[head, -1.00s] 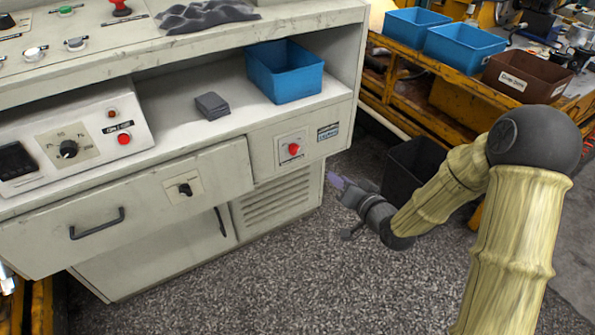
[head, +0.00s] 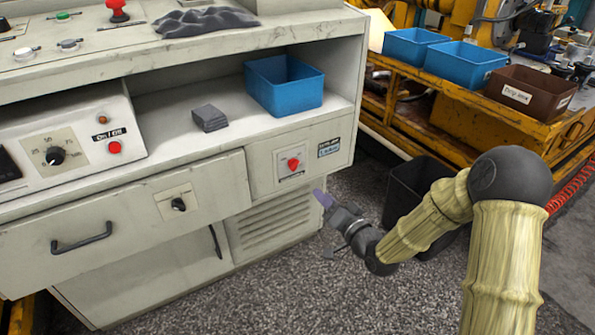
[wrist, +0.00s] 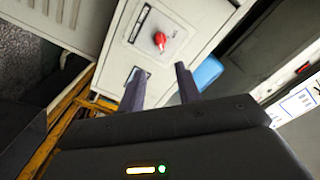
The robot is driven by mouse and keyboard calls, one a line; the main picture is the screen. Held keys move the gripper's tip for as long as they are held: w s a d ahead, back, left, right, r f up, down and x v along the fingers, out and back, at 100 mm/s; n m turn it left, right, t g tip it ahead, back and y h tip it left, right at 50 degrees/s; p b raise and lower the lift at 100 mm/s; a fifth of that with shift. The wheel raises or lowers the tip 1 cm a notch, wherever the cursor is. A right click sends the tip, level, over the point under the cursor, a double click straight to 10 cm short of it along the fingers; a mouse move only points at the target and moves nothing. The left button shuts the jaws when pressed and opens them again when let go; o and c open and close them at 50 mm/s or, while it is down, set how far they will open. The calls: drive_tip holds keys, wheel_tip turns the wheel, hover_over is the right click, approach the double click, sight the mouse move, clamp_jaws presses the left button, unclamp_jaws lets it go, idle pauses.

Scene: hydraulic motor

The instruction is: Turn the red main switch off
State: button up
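The red main switch (head: 293,164) is a red knob on a pale plate, on the right front panel of the grey cabinet (head: 268,178). In the wrist view the red knob (wrist: 159,39) shows ahead of the fingers, above the gap between them. My gripper (head: 321,196) is to the right of and below the switch in the head view, apart from it. In the wrist view my gripper (wrist: 160,85) has its two dark fingers spread, with nothing between them.
A red on/off button (head: 115,147) and a black knob (head: 179,204) are also on the cabinet. A blue bin (head: 285,88) stands on its shelf. A black bin (head: 405,190) stands on the floor behind my arm. The floor before the cabinet is clear.

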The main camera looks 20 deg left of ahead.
sight(296, 167)
drive_tip(key=b+x, duration=0.4)
drive_tip(key=x, duration=1)
drive_tip(key=shift+w+a+b, duration=0.25)
drive_tip(key=shift+b, duration=0.05)
drive_tip(key=c, duration=0.7)
drive_tip(key=shift+o, duration=0.2)
